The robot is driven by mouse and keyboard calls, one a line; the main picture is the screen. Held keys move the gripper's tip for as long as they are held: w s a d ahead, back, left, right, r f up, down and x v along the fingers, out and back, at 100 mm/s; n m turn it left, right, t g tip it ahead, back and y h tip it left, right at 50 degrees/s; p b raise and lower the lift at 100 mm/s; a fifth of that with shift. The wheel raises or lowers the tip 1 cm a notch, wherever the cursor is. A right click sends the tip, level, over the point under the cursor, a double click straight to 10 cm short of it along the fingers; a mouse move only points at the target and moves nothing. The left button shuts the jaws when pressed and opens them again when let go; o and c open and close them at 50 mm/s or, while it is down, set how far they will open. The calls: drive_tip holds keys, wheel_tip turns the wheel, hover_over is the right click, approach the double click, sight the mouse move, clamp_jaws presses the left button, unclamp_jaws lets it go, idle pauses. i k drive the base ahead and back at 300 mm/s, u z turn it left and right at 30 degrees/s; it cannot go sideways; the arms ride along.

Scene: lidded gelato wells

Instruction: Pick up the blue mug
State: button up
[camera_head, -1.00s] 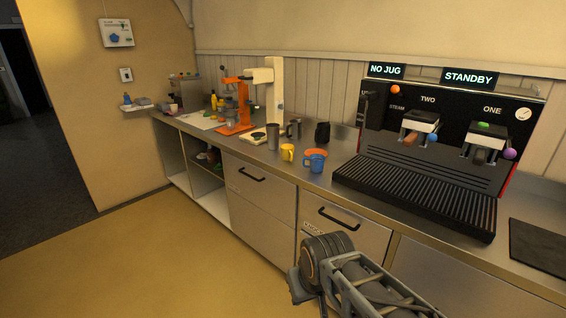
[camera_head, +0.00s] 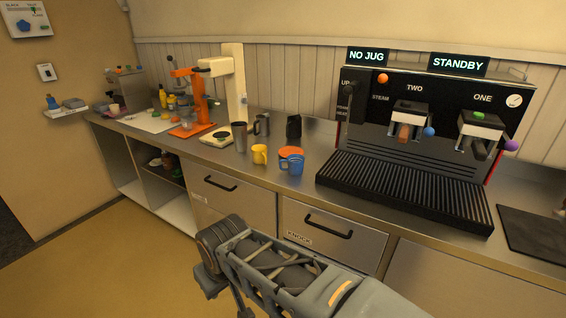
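The blue mug (camera_head: 294,165) stands on the steel counter, left of the espresso machine. An orange mug or bowl (camera_head: 289,152) is right behind it and partly hidden by it; I cannot tell whether they touch. A yellow mug (camera_head: 259,154) stands just to the left. My arm reaches up from the bottom of the view, in front of the drawers and below the counter top. The fingers of my gripper do not show clearly, so I cannot tell their state. Nothing of mine is at the blue mug.
The espresso machine (camera_head: 420,130) with its black drip tray (camera_head: 405,192) fills the right of the counter. Steel jugs (camera_head: 239,136) and a dark pitcher (camera_head: 293,127) stand behind the mugs. The counter front edge and drawers (camera_head: 332,228) lie between my arm and the mugs.

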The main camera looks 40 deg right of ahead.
sight(291, 165)
drive_tip(key=z, duration=0.45)
drive_tip(key=i, duration=0.85)
drive_tip(key=z, duration=0.55)
drive_tip(key=i, duration=0.45)
